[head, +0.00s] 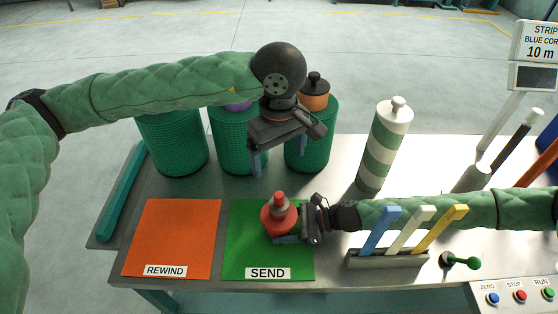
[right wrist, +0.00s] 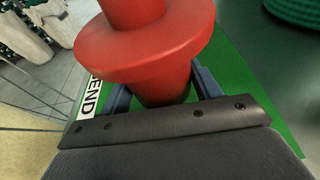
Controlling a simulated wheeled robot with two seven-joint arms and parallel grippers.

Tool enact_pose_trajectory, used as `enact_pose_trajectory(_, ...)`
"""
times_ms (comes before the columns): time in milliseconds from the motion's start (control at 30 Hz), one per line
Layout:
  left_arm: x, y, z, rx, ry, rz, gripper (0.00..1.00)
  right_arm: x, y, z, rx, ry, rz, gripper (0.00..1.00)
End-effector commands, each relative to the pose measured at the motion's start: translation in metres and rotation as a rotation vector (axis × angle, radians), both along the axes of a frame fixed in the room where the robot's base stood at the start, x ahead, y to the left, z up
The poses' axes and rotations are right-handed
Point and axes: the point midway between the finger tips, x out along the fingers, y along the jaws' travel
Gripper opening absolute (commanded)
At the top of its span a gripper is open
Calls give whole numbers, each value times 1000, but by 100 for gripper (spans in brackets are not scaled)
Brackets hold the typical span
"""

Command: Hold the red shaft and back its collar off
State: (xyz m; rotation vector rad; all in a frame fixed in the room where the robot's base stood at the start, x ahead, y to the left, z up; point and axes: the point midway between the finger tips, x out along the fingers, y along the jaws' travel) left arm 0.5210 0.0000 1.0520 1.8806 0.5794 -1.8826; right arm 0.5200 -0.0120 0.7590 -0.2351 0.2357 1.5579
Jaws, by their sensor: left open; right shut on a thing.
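The red shaft (head: 280,223) stands upright on the green SEND mat (head: 240,246). It has a wide red flange and a red top, with a greyish band, perhaps the collar, (head: 279,205) below the top. My right gripper (head: 287,234) comes in from the right and is shut on the red shaft. In the right wrist view its blue fingers lie on either side of the red body (right wrist: 160,88) below the flange; the top is cut off there. My left gripper (head: 281,155) is open and empty, pointing down above and behind the shaft, apart from it.
An orange REWIND mat (head: 172,238) lies bare to the left. Green netting rolls (head: 172,145) stand behind, beside a striped green-white post (head: 383,148).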

Motion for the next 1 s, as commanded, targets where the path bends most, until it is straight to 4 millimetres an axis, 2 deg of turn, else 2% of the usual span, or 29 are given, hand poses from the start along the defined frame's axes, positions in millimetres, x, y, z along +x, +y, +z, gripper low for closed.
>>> enact_pose_trajectory(200, 0, 0, 0, 0, 0, 0, 88, 0, 0, 0, 0, 0, 0, 27)
enact_pose_trajectory(233, 0, 0, 0, 0, 0, 0, 88, 0, 0, 0, 0, 0, 0, 67)
enact_pose_trajectory(333, 0, 0, 0, 0, 0, 0, 88, 0, 0, 0, 0, 0, 0, 86)
enact_pose_trajectory(733, 0, 0, 0, 0, 0, 0, 88, 0, -4, 1, 0, 0, -1, 88)
enact_pose_trajectory(867, 0, 0, 0, 0, 0, 0, 88, 1, -17, 5, 0, -1, -2, 88)
enact_pose_trajectory(1000, 0, 0, 0, 0, 0, 0, 88, 1, -39, 11, -1, -1, -3, 88)
